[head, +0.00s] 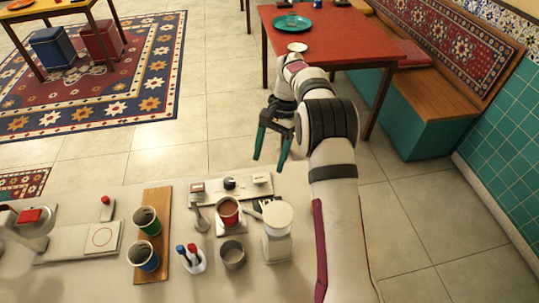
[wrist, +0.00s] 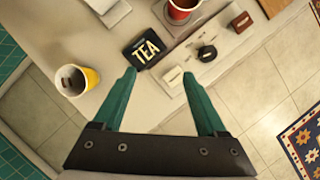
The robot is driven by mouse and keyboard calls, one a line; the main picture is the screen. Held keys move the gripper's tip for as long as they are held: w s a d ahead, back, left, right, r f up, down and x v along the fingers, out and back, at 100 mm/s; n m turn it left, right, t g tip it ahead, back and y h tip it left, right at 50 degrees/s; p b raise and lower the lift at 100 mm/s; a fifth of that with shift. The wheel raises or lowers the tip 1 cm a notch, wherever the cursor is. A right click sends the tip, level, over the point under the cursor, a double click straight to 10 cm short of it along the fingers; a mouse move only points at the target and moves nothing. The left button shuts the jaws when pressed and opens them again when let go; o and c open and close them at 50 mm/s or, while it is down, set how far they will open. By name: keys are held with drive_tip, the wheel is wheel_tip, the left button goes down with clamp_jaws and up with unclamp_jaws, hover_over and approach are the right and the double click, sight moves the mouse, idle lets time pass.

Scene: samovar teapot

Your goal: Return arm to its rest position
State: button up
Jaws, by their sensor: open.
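My gripper (head: 269,163) is open and empty in the head view. Its two teal fingers point down, and it appears beyond the counter's far edge. My arm reaches up the right side of the picture. In the wrist view the open fingers (wrist: 159,75) stand wide apart with nothing between their tips. A black TEA box (wrist: 146,46) shows past the fingertips, apart from them as far as I can tell. A yellow cup (wrist: 87,82) with something dark inside is left of the fingers.
The counter (head: 110,280) holds a red cup (head: 228,213), a white jar (head: 277,245), a metal cup (head: 232,254), and a wooden board (head: 156,196) with two cups. A red table (head: 345,50) and bench (head: 435,95) stand beyond. Open floor lies left of the gripper.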

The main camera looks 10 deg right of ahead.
drive_tip(key=shift+d, duration=0.1)
idle(0.3)
drive_tip(key=s+a+r+n+t, duration=0.1)
drive_tip(key=s+a+r+n, duration=0.1)
drive_tip(key=s+r, duration=1.1)
drive_tip(key=s+f+t, duration=0.1)
drive_tip(key=s+f, duration=0.1)
drive_tip(key=s, duration=0.8)
drive_tip(key=s+f+n+t+h, duration=0.1)
drive_tip(key=s, duration=0.9)
drive_tip(key=shift+s+a+f, duration=0.35)
drive_tip(key=shift+a+f, duration=0.05)
